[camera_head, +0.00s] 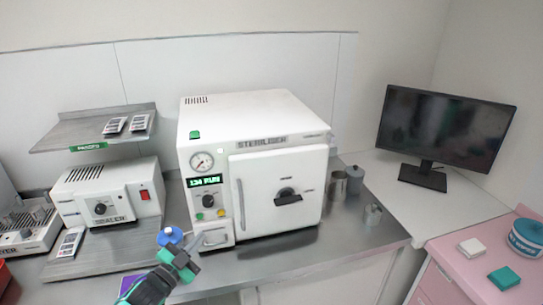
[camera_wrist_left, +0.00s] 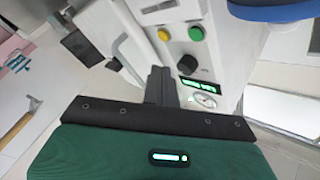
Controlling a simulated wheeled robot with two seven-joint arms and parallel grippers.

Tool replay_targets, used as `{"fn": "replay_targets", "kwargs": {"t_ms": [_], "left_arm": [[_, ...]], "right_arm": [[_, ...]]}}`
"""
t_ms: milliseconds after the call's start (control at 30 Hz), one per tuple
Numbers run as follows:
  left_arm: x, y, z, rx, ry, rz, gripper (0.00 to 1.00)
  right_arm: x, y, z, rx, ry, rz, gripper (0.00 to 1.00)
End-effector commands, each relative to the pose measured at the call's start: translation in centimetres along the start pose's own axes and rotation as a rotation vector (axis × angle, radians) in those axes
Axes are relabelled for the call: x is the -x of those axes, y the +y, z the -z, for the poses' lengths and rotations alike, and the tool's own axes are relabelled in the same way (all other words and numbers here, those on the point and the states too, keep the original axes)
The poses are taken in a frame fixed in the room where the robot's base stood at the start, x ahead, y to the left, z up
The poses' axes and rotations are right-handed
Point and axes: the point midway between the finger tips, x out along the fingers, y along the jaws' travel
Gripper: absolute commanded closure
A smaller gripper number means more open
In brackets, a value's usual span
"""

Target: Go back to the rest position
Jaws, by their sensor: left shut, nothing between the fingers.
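My left gripper (camera_head: 186,258) is shut and empty, low in front of the steriliser's left side. In the left wrist view its dark fingers (camera_wrist_left: 160,86) are together, with the steriliser's control panel beyond them. The white steriliser (camera_head: 262,110) stands on the steel counter with its door closed. Its green display (camera_head: 203,181) reads "134 RUN". In the left wrist view a green button (camera_wrist_left: 195,33) and a yellow button (camera_wrist_left: 164,34) show apart from the fingers. My right gripper is not in view.
A blue-topped item (camera_head: 170,235) stands just behind my left gripper. A sealer (camera_head: 108,192) sits left under a shelf (camera_head: 75,138). Metal canisters (camera_head: 337,186) stand right of the steriliser. A monitor (camera_head: 445,128) and a pink cabinet (camera_head: 470,275) are further right.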

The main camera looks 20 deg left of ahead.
Motion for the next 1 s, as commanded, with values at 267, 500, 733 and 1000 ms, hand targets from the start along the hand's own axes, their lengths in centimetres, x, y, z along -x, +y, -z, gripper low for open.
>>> {"fn": "replay_targets", "kwargs": {"t_ms": [267,500,733,1000], "left_arm": [[1.3,3.2,-0.7,0.069,-0.145,-0.033,1.00],[6.0,9.8,-1.3,0.217,-0.486,-0.116,1.00],[12.6,15.1,-0.3,0.353,-0.819,-0.204,1.00],[20.0,18.6,2.3,0.465,-1.135,-0.292,1.00]], "right_arm": [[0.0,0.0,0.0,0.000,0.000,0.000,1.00],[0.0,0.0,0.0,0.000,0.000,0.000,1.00],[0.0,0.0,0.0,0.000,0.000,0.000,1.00],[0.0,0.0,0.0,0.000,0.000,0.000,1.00]]}}
